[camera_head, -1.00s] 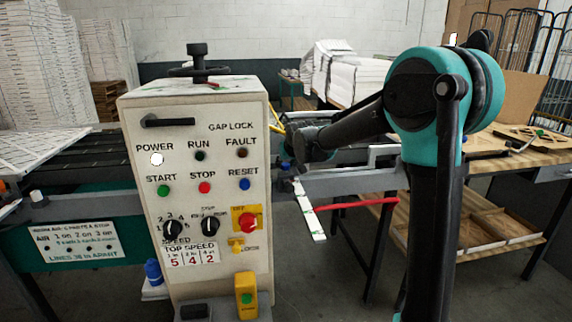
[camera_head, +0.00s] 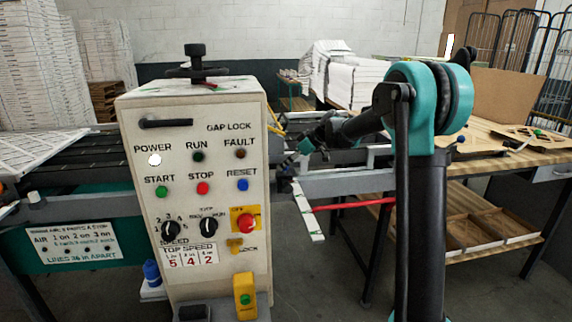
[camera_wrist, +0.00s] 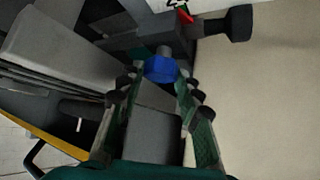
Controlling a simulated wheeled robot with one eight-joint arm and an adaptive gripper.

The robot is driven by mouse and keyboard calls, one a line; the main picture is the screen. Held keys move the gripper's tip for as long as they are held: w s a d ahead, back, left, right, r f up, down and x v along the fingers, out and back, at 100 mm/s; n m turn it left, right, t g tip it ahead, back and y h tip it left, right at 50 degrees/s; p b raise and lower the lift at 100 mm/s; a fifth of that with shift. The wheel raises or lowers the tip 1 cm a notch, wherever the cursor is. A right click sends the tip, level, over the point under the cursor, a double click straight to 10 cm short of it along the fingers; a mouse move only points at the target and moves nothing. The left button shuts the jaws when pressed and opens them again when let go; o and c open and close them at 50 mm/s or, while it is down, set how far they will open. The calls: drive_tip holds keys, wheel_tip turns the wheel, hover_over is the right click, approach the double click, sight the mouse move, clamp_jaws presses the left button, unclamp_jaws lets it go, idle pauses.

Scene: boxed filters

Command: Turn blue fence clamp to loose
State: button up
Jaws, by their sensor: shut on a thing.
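The blue fence clamp (camera_wrist: 161,69) shows in the wrist view as a short round blue knob on a grey stem, below a dark bar. My gripper (camera_wrist: 157,82) has its two green-and-black fingers on either side of the knob, shut on it. The fingertips hide part of the knob's sides. In the head view my gripper (camera_head: 303,146) is small, just right of the control box, over the machine's rail area. I cannot make out the held knob there.
The pale control box (camera_head: 195,190) stands close on the left of my gripper. A grey rail (camera_head: 345,183) and a red bar (camera_head: 350,205) lie below my arm. A wooden table (camera_head: 500,150) stands at the right. A dark knob (camera_wrist: 237,23) sticks out near the clamp.

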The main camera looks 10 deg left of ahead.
drive_tip(key=n+g, duration=0.2)
drive_tip(key=n, duration=0.1)
drive_tip(key=n+g, duration=0.2)
drive_tip(key=shift+w, duration=0.25)
drive_tip(key=shift+n, duration=0.3)
drive_tip(key=o, duration=1.2)
drive_tip(key=shift+c, duration=0.2)
drive_tip(key=shift+d+r, duration=0.1)
drive_tip(key=shift+d, duration=0.05)
drive_tip(key=v, duration=0.7)
drive_tip(key=shift+w+d+r, duration=0.15)
drive_tip(key=shift+d, duration=0.15)
drive_tip(key=shift+c, duration=0.3)
